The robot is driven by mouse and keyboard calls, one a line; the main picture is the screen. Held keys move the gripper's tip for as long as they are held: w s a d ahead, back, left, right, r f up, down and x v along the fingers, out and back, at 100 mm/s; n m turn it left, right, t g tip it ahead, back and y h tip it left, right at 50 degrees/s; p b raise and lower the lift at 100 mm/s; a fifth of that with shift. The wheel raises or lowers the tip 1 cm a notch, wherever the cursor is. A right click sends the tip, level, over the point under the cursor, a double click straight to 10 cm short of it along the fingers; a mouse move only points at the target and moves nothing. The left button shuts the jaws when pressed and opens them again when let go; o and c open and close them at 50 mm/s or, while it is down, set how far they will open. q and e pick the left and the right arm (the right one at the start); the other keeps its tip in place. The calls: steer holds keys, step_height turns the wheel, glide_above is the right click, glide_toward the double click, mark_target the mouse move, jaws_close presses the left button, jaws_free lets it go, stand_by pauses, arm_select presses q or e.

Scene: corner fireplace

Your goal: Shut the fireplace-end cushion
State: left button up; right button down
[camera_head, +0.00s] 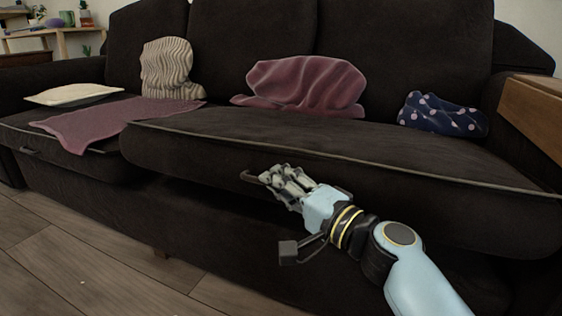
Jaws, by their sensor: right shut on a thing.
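A dark brown sofa fills the view, with a wide right seat cushion (185,151) and a left seat cushion (62,148). The right cushion's front edge sits higher than the left one's, with a dark gap beneath it. My right gripper (272,179) is at the front face of the right cushion, shut on its small dark handle (249,176). The fingers partly hide the handle. A similar handle (30,151) is on the left cushion. My left gripper is not in view. No fireplace shows, so I cannot tell which cushion is at that end.
A crumpled mauve cloth (305,82) and a dotted navy cloth (440,114) lie on the right cushion. A striped pillow (167,68), a mauve blanket (100,119) and a cream pillow (74,94) are on the left. Wooden floor (70,262) lies clear in front.

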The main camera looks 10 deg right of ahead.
step_height(320, 180, down, 12)
steer(key=s, duration=0.1)
steer(key=shift+s+a+r, duration=0.15)
steer(key=shift+a+r, duration=0.1)
steer(key=shift+a, duration=0.2)
steer(key=c, duration=1.6)
jaws_free()
steer(key=shift+a+f, duration=0.15)
steer(key=shift+c, duration=0.2)
steer(key=r+v, duration=0.1)
steer(key=v, duration=1)
steer(key=shift+s+d+f, duration=0.2)
steer(key=shift+s+f, duration=0.15)
steer(key=shift+s, duration=0.05)
